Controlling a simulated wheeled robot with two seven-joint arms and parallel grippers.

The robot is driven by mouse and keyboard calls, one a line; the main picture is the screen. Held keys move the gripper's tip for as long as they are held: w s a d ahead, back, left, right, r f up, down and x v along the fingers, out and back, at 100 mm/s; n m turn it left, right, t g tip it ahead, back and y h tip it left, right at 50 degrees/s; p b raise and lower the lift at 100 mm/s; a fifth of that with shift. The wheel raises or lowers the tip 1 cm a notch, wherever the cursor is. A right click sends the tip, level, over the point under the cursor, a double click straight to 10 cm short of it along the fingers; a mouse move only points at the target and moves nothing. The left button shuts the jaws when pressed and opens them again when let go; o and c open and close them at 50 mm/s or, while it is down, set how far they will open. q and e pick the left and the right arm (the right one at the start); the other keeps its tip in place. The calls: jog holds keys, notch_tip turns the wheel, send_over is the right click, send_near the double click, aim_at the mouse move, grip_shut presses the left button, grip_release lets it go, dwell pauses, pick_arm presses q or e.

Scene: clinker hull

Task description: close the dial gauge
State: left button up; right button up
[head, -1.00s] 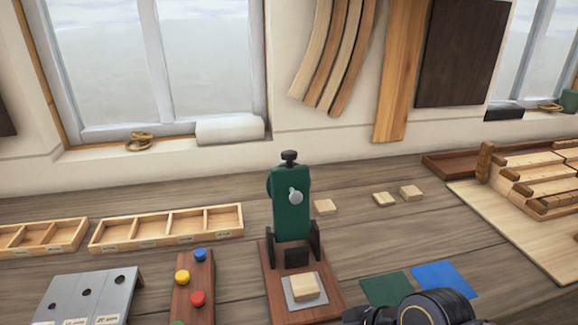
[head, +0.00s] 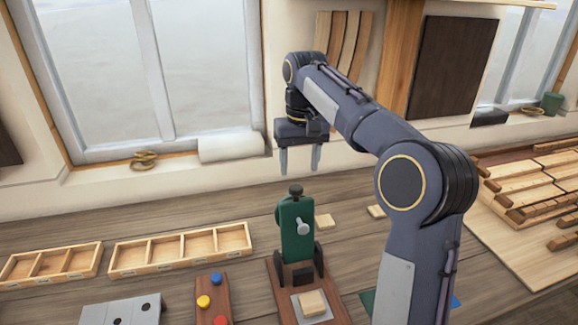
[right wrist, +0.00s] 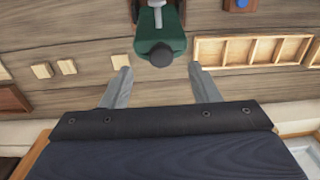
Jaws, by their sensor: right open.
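The dial gauge (head: 296,228) is a dark green upright body with a black knob on top and a grey lever on its front. It stands on a brown wooden base, with a light wooden block (head: 313,302) on a grey plate at its foot. My right gripper (head: 300,172) is open and empty, pointing down just above the gauge's knob without touching it. In the right wrist view the gauge's green top (right wrist: 160,48) lies beyond and between the two open fingers (right wrist: 158,88). My left gripper is not in view.
Compartment trays (head: 180,250) lie left of the gauge. A wooden strip with coloured knobs (head: 212,300) and a grey holed stand (head: 122,310) are at front left. Small wooden blocks (head: 324,221) lie behind right. A clinker hull model (head: 530,190) sits at far right.

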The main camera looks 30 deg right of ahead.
aim_at(296, 188)
jog(key=shift+w+r, duration=0.35)
jog(key=shift+w, duration=0.25)
jog(key=shift+w+f, duration=0.1)
jog(key=shift+f, duration=0.05)
notch_tip(296, 188, down, 8)
jog(key=shift+r, duration=0.2)
